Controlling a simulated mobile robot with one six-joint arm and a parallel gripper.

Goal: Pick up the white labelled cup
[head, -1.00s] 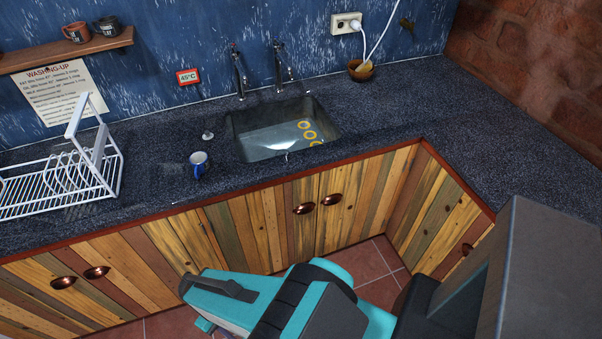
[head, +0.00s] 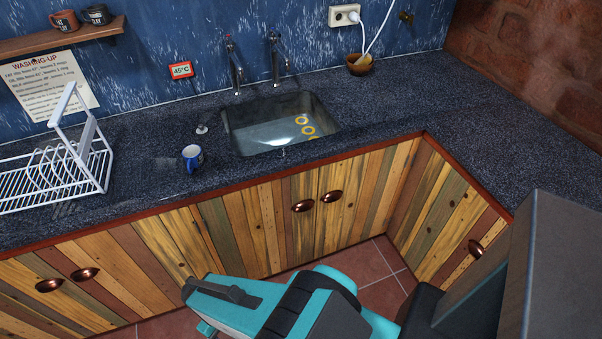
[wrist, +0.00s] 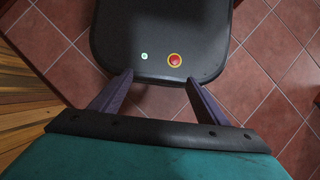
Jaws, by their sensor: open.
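A small mug (head: 192,157) stands upright on the dark counter, left of the sink. It looks blue outside with a pale inside; I cannot make out a label on it. No plainly white labelled cup shows. Two labelled mugs sit on the wall shelf at the upper left, one orange-brown (head: 64,22) and one black (head: 97,15). My gripper (wrist: 158,80) is open and empty in the wrist view, its fingers apart above my own base and the tiled floor. In the head view my arm is low in front of the cabinets, well away from the mugs.
A white dish rack (head: 55,180) stands left of the small mug. The sink (head: 285,125) with two taps lies to its right. The wooden cabinets (head: 260,215) and counter edge stand between my arm and the mug. The right part of the counter is mostly clear.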

